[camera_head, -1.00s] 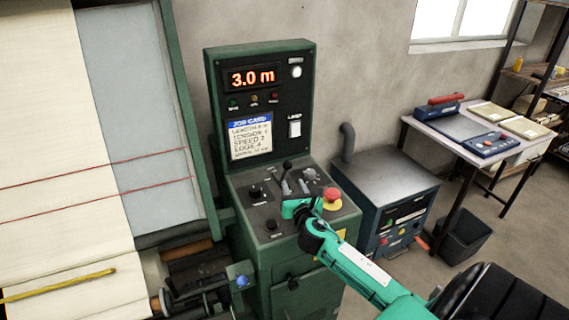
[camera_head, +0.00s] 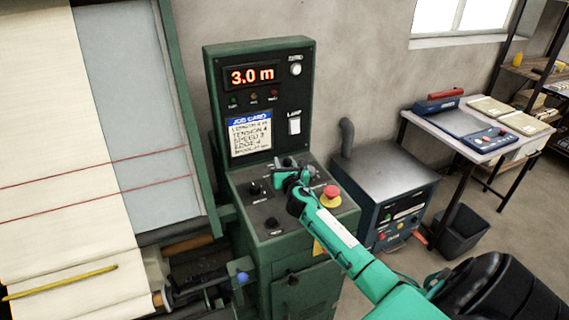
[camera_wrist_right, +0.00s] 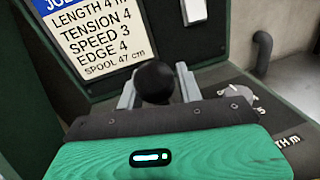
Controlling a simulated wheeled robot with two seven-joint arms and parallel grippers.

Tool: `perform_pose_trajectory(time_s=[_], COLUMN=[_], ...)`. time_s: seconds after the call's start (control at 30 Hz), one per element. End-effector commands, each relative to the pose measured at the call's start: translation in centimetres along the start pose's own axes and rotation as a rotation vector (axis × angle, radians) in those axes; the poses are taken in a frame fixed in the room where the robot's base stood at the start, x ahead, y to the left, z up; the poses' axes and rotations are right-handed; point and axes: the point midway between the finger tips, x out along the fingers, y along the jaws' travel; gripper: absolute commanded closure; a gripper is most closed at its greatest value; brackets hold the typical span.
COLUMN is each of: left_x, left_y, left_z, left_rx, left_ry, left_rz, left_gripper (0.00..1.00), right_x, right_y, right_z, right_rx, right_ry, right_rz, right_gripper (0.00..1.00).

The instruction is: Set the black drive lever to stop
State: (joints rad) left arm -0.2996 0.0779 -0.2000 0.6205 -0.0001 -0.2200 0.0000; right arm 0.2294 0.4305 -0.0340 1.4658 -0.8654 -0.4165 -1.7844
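The black drive lever shows as a round black knob (camera_wrist_right: 153,82) in the right wrist view, between the two grey fingers of my right gripper. Both fingers look very close to the knob; I cannot tell whether they press on it. In the head view my right gripper (camera_head: 291,174) is over the back middle of the green machine's control panel (camera_head: 262,211) and largely hides the levers there. The lever's shaft and its position marks are hidden. My left gripper is not in view.
A red mushroom button (camera_head: 330,194) stands right of my gripper, close to my forearm. Black knobs (camera_head: 256,188) sit on the panel's left. A grey cabinet (camera_head: 385,175) stands to the right.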

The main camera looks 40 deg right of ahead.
Motion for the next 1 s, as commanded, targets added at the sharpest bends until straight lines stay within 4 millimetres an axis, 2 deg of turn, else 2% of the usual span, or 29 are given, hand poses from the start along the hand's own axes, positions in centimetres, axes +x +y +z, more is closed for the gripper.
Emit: perform_pose_trajectory(time_s=[0.1, 0.3, 0.6, 0.8, 1.0], left_x=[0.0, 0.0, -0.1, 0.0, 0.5], left_y=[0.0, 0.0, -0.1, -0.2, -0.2], left_z=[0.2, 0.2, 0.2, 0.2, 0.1], left_rx=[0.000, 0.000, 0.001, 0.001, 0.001], left_ry=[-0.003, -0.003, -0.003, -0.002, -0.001], left_rz=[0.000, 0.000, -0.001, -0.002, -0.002], left_gripper=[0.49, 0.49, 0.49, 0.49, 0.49], right_x=[0.0, 0.0, 0.3, 2.6, 4.4], right_y=[0.0, 0.0, 0.0, 0.4, 0.7], right_z=[0.0, 0.0, 0.3, 0.9, 0.6], right_rx=[0.000, 0.000, -0.002, -0.003, 0.000], right_ry=[0.000, 0.000, -0.004, -0.008, -0.006], right_rz=[0.000, 0.000, 0.000, 0.001, 0.000], right_gripper=[0.64, 1.00, 1.00, 1.00, 1.00])
